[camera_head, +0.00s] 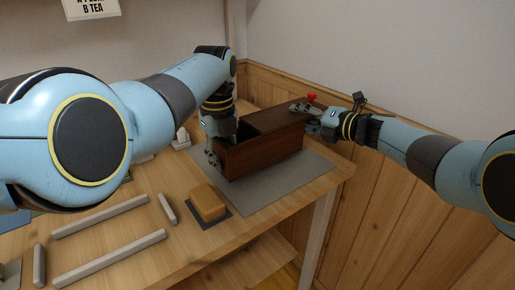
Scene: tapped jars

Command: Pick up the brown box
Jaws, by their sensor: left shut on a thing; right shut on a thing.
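The brown box (262,157) is a dark wooden box near the right end of the table, above or on a grey mat (299,182). I cannot tell if it touches the mat. Part of its top is covered, and its left part looks open. My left gripper (214,158) is shut on the box at its left end. My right gripper (311,122) is shut on the box at its right end. The grippers hide parts of both ends.
A small orange-brown block (208,202) sits on a dark pad in front of the box. Pale bars (110,258) lie on the table (190,247) at the front left. A red knob (312,97) shows beside my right gripper. A wood-panelled wall (375,195) stands close at right.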

